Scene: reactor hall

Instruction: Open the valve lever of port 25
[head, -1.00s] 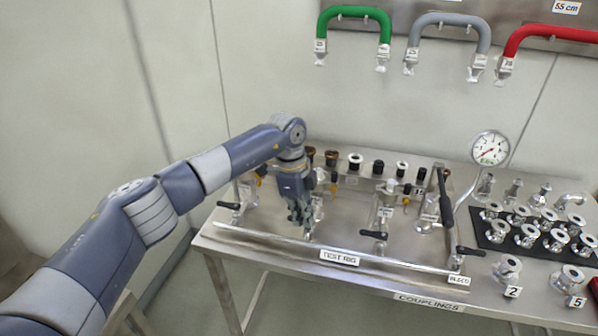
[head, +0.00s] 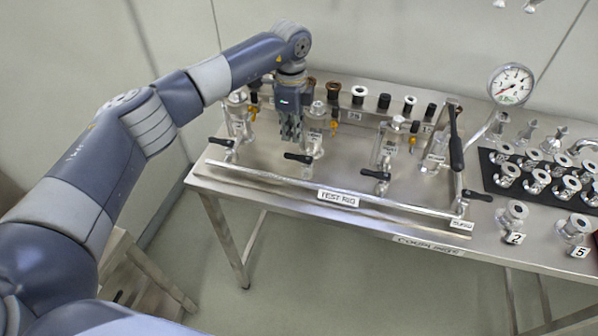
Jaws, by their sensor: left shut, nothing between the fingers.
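The test rig (head: 255,176) is a steel plate with several ports in a row, each with a black valve lever. The port labels are too small to read, so I cannot tell which is port 25. One lever (head: 299,158) lies just in front of and below my left gripper (head: 290,136), pointing left. My left gripper is shut and empty, pointing down beside a port (head: 315,125) with a yellow-handled part. Other levers are at the left (head: 221,142), centre (head: 375,174) and right (head: 478,195). My right gripper is not in view.
A long black-handled bar (head: 456,140) stands at the rig's right end. A pressure gauge (head: 510,84) stands behind it. Several couplings (head: 536,181) sit on a black mat at the right. Dark and white caps (head: 384,101) line the rig's back. A rail runs along its front.

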